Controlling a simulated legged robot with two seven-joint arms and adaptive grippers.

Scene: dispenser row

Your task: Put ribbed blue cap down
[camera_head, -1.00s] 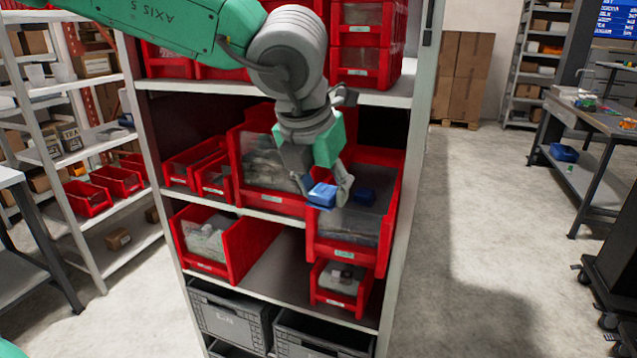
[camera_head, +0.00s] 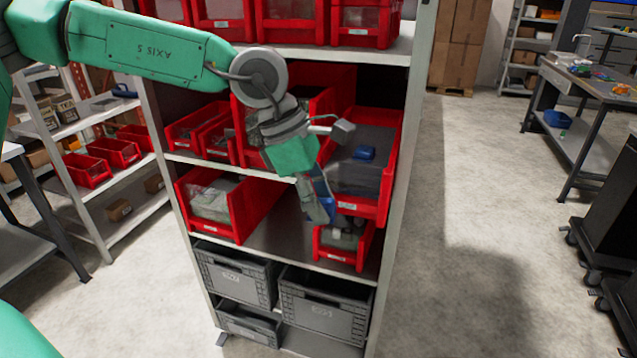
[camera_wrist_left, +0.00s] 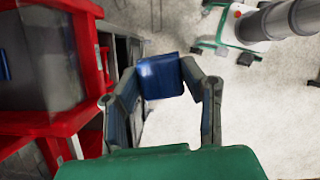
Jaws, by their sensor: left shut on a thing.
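My left gripper (camera_head: 322,205) hangs in front of the shelf, pointing down, just left of the large right-hand red bin. In the left wrist view my left gripper (camera_wrist_left: 165,85) is shut on the blue cap (camera_wrist_left: 160,76), held between its two fingertips. Ribs on the cap cannot be made out. In the head view the held cap is mostly hidden by the fingers. Another blue piece (camera_head: 364,153) lies inside the large red bin (camera_head: 362,207). My right gripper is not in view.
A small red bin (camera_head: 337,252) sits below the large one. Another red bin (camera_head: 240,230) stands left on that lower shelf, with bare shelf (camera_head: 280,235) between. Grey crates (camera_head: 325,312) stand underneath.

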